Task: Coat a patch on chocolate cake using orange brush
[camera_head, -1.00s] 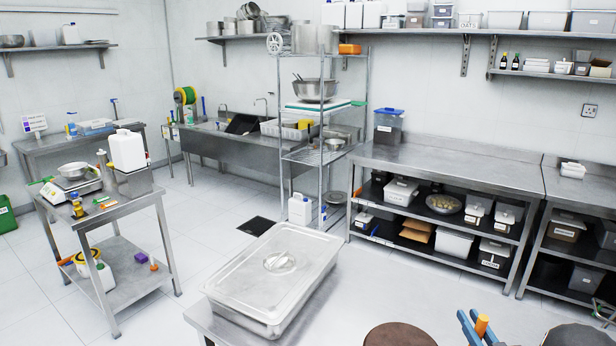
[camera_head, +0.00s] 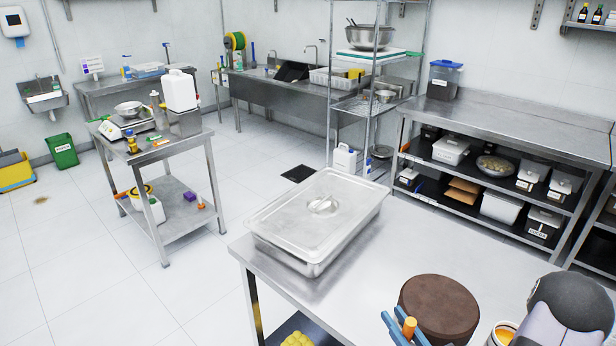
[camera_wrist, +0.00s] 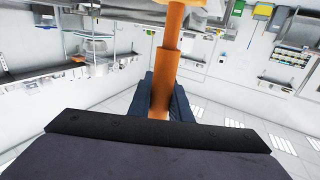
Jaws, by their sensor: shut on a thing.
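The chocolate cake (camera_head: 440,309) is a round brown block at the lower right of the head view, on the steel table. My gripper (camera_head: 402,326) shows beside the cake's left edge, its blue fingers shut on the orange brush (camera_head: 409,326). Whether the brush touches the cake cannot be told. In the wrist view my gripper (camera_wrist: 161,95) grips the orange handle of the brush (camera_wrist: 169,50), which runs up out of the picture. The bristles are not clearly seen. An orange-yellow filled cup (camera_head: 504,334) stands right of the cake, partly hidden by my arm.
A large lidded steel pan (camera_head: 318,222) stands on the table (camera_head: 390,240) behind and left of the cake. Table surface between pan and cake is bare. A yellow object (camera_head: 298,340) sits on the shelf below. A steel cart (camera_head: 165,150) stands farther left.

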